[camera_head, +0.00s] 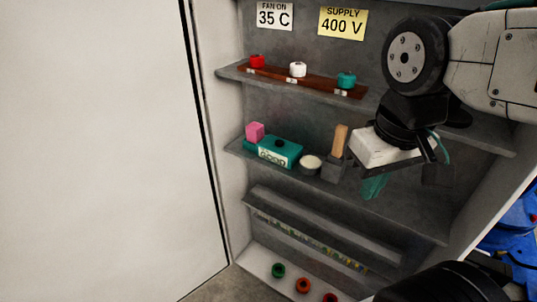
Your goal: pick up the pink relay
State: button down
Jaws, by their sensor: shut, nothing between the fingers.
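The pink relay (255,131) is a small pink block at the left end of the cabinet's middle shelf. It sits at the back left of a teal box (280,151) with a dark knob and a white label, which hides part of its lower area. I cannot tell whether it rests on the teal part or behind it. My gripper (382,165) is in front of the right part of the same shelf, well to the right of the relay and apart from it. It is shut and empty; its fingertips are hard to make out.
A round white-topped item (310,163) and an upright wooden-handled tool (339,146) stand between relay and gripper. The upper shelf holds a brown strip (320,83) with red, white and teal knobs. A white door (100,150) fills the left. Coloured buttons lie at the bottom.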

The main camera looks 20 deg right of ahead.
aim_at(254, 131)
jog(key=k, duration=0.5)
jog(key=u, duration=1.85)
jog(key=i, duration=1.1)
jog(key=z, duration=1.85)
